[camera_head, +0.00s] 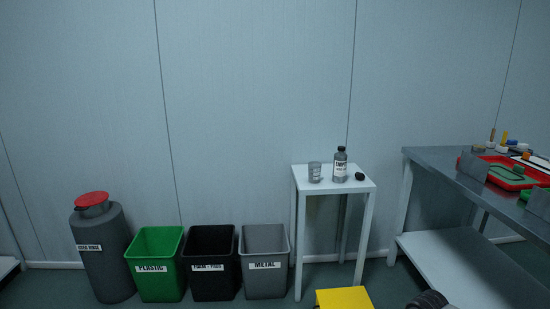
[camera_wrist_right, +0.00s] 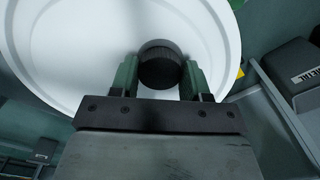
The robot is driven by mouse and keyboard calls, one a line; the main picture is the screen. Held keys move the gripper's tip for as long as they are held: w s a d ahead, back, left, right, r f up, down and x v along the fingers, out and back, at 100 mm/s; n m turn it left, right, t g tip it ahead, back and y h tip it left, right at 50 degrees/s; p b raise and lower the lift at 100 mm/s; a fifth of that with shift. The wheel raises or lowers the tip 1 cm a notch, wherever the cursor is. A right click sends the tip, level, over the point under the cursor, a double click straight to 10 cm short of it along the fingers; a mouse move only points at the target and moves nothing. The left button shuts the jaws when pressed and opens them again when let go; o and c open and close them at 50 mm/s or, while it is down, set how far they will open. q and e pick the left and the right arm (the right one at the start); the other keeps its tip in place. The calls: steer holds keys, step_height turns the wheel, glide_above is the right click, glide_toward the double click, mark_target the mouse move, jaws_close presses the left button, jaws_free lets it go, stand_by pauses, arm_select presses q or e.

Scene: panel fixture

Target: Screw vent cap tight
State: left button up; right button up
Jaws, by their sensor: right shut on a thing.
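In the right wrist view, a black ribbed round cap (camera_wrist_right: 159,55) stands against a large white round surface (camera_wrist_right: 85,45) with a raised rim. My right gripper (camera_wrist_right: 158,78) has its two green fingers on either side of the cap and is shut on it. I cannot tell how far the cap is seated on the white surface, since the view looks along the fingers and the palm hides the near side. In the head view neither gripper can be made out, and my left gripper is not in view.
In the head view, green (camera_head: 157,270), black (camera_head: 210,270) and grey (camera_head: 265,275) bins stand by the wall beside a grey can with a red lid (camera_head: 92,199). A workbench (camera_head: 430,158) with red trays is right.

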stand_by(0.3)
steer(key=shift+m, duration=1.1)
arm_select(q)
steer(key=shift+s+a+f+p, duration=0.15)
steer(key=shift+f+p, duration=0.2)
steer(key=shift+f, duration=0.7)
arm_select(e)
steer(key=shift+m, duration=0.6)
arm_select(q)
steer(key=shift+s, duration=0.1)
arm_select(e)
steer(key=shift+m, duration=0.3)
steer(key=shift+m, duration=0.3)
steer(key=shift+m+p, duration=0.4)
steer(key=shift+m, duration=0.7)
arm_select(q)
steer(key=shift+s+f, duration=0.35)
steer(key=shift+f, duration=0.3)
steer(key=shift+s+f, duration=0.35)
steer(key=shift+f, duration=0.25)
